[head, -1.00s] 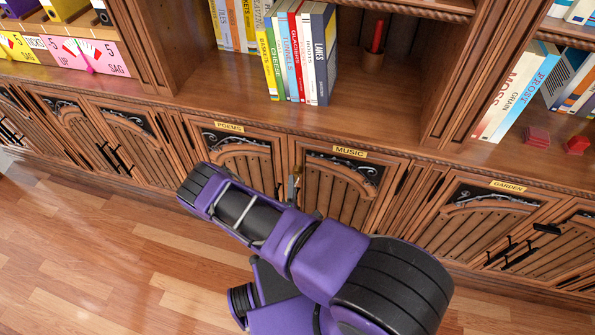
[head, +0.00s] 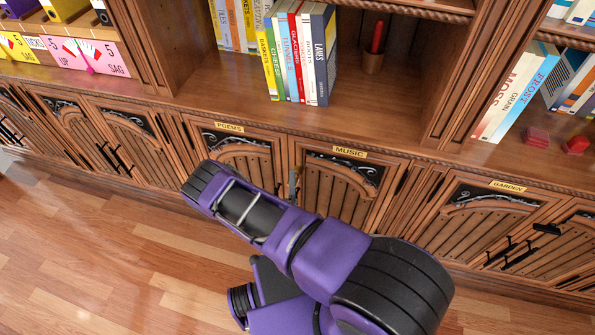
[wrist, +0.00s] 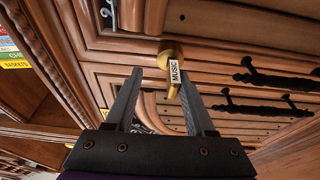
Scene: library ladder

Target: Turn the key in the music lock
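The music cupboard door (head: 340,190) is in the middle of the head view, below a brass MUSIC label (head: 350,151). In the wrist view a brass key (wrist: 171,56) stands at the lock, with a white MUSIC tag (wrist: 176,73) hanging over it. My gripper (wrist: 160,77) is open, with its two grey fingers pointing at the lock. The key and tag show between the fingertips, close to the right one; I cannot tell whether they touch. In the head view my arm hides most of the gripper, and only a grey finger shows beside the door's left edge.
The poems door (head: 238,155) adjoins on the left and the garden door (head: 490,215) lies to the right. Black handles (wrist: 265,77) stick out from nearby doors. A shelf with books (head: 300,60) is above. The wooden floor (head: 100,260) in front is clear.

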